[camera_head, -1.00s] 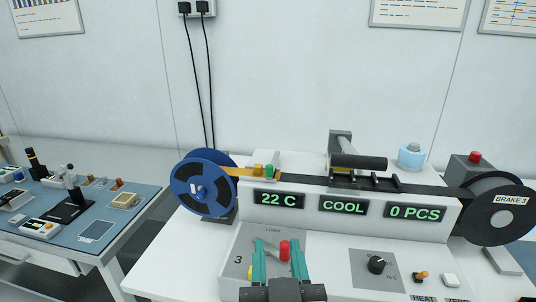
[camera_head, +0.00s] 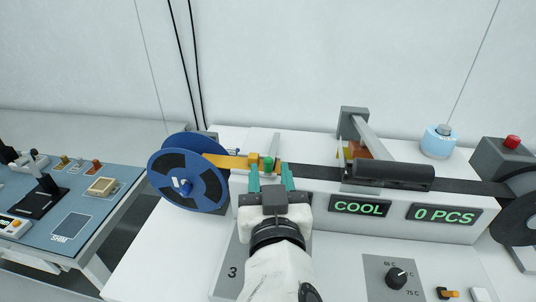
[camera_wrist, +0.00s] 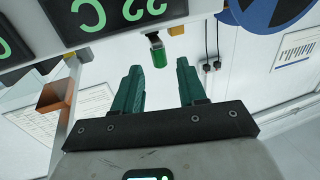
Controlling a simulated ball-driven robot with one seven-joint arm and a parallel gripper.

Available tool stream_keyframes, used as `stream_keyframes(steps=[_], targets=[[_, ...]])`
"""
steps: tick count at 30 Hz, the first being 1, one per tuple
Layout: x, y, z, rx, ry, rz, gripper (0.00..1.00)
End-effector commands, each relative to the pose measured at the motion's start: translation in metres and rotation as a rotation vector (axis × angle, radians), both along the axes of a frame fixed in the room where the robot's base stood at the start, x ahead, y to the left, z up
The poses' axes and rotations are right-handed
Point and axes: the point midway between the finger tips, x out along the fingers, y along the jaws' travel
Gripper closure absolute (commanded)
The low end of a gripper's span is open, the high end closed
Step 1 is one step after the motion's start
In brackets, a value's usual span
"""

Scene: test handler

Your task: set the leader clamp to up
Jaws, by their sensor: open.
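A small green-tipped knob (camera_head: 268,163) stands beside a yellow block (camera_head: 253,160) on the orange strip at the blue reel's right. I take this group to be the leader clamp; no label on it is readable. In the wrist view the green piece (camera_wrist: 158,51) hangs from a small grey stem, with the yellow piece (camera_wrist: 176,29) beside it. My gripper (camera_head: 270,174) is open, its teal fingers just in front of and below the green knob. In the wrist view the knob lies beyond the gap between the fingertips (camera_wrist: 159,70), and nothing is held.
The blue reel (camera_head: 218,189) is close on the left. Displays (camera_head: 360,207) line the machine's front. A dial (camera_head: 396,277) sits on the front panel. A side table (camera_head: 118,215) stands left.

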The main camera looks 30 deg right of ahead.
Motion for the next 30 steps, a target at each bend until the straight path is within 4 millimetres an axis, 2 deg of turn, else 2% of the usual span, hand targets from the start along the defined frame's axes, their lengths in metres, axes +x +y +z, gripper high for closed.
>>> stream_keyframes(steps=[3, 9, 20, 30], targets=[[0.019, -0.009, 0.002, 0.000, 0.000, -0.002, 0.59], [0.038, -0.016, 0.001, 0.000, -0.001, 0.000, 0.59], [0.042, -0.018, 0.000, 0.001, 0.000, 0.001, 0.59], [0.042, -0.018, 0.000, 0.000, 0.000, 0.001, 0.89]])
